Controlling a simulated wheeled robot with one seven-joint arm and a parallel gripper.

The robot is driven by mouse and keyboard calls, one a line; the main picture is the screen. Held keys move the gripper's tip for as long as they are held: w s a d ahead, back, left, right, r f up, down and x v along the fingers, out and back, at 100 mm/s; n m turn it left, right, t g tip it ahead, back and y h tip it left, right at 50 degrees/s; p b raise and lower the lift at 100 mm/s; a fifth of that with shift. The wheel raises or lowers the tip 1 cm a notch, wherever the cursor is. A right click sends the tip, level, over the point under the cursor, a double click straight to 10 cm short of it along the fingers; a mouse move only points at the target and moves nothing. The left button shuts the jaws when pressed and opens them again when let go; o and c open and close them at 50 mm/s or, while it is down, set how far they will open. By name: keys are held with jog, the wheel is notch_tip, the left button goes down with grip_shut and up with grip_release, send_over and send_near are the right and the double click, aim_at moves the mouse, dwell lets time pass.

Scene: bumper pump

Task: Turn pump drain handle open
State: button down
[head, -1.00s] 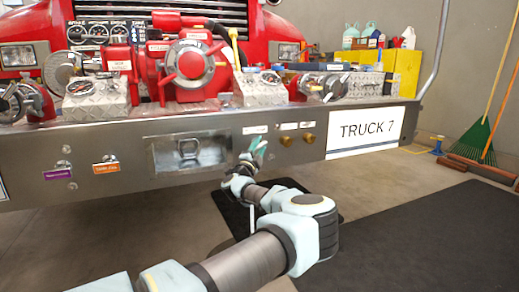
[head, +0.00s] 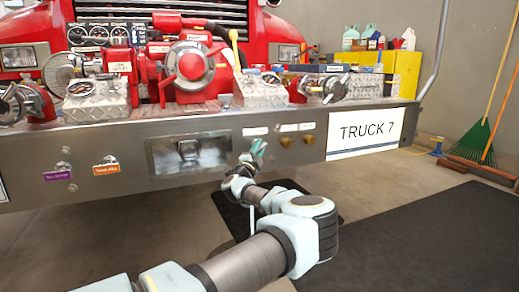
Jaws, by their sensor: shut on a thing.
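My gripper (head: 257,152) is at the front face of the metal bumper (head: 110,140), just under the leftmost of three small white labels (head: 255,131). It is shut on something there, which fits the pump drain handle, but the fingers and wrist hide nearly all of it. I cannot tell how far the handle is turned. Two brass knobs (head: 286,142) sit just right of my gripper under the other labels. A recessed box with a latch (head: 189,150) is to the left.
Purple-tagged (head: 58,175) and orange-tagged (head: 106,170) controls are on the bumper's left. The TRUCK 7 plate (head: 364,133) is at right. The red pump (head: 190,66) and gauges stand on top. Dark mats (head: 430,245) cover floor; the space below the bumper is open.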

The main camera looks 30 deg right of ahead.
jog(key=shift+f, duration=0.1)
jog(key=n+t+b, duration=0.1)
jog(key=b, duration=0.1)
jog(key=n+t+b, duration=0.1)
jog(key=n+b, duration=0.1)
jog(key=b, duration=0.1)
jog(key=shift+f+n+t+b, duration=0.3)
jog(key=shift+b, duration=0.05)
jog(key=n+t+b, duration=0.2)
jog(key=n+t+y+b, duration=0.1)
jog(key=n+t+b, duration=0.1)
jog(key=n+b, duration=0.1)
jog(key=shift+y, duration=0.3)
jog(key=n+t+y+b, duration=0.2)
jog(key=n+y, duration=0.1)
jog(key=n, duration=0.1)
jog(key=n+t+y+b, duration=0.2)
jog(key=n+y+b, duration=0.1)
jog(key=n, duration=0.2)
jog(key=shift+r+t, duration=0.1)
jog(key=shift+t, duration=0.3)
jog(key=shift+d+r+n+t+y+b, duration=0.1)
jog(key=shift+n+t+y+b, duration=0.4)
jog(key=shift+n+y, duration=0.75)
jog(key=shift+r+n+t+y+b, duration=0.1)
jog(key=shift+n+t+y+b, duration=0.1)
jog(key=shift+n+y+b, duration=0.8)
jog(key=shift+n+y, duration=0.65)
jog(key=c, duration=0.9)
grip_release()
